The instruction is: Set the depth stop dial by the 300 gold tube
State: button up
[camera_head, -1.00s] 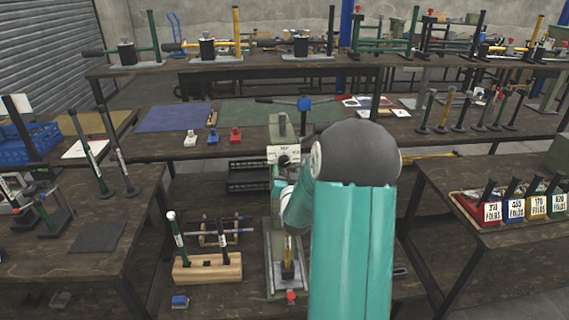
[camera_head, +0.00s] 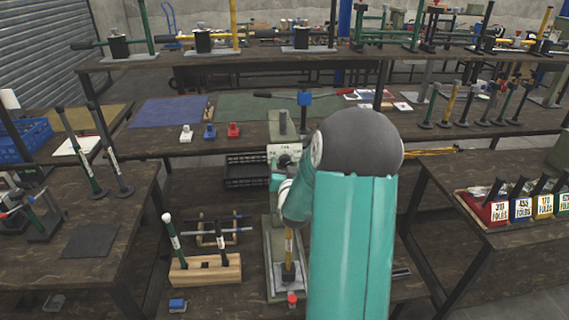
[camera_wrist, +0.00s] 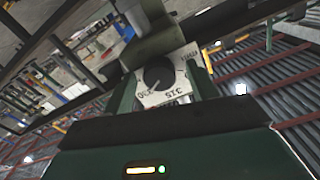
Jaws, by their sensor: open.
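The depth stop dial (camera_wrist: 158,74) is a round black knob on a white plate with dark numbers, reading upside down in the wrist view. I make out 315 and what may be 330. In the head view the white plate (camera_head: 275,149) is on the green press at the centre bench, partly behind my arm. My gripper (camera_wrist: 163,92) is open, its dark green fingers on either side of the dial; contact is unclear. In the head view it is mostly hidden by my arm. A gold-banded tube (camera_head: 289,241) stands upright on the press base; I cannot read its number.
A wooden block (camera_head: 205,268) with dark-handled tools stands left of the press. At right, a table holds numbered coloured bins (camera_head: 520,207). The dark mat (camera_head: 90,240) at left is clear.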

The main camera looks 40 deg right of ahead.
jog(key=shift+s+r, duration=0.25)
jog(key=shift+w+d+f, duration=0.2)
jog(key=shift+w, duration=0.25)
jog(key=shift+s+r, duration=0.15)
jog(key=shift+s, duration=0.1)
jog(key=shift+w, duration=0.15)
jog(key=c, duration=1)
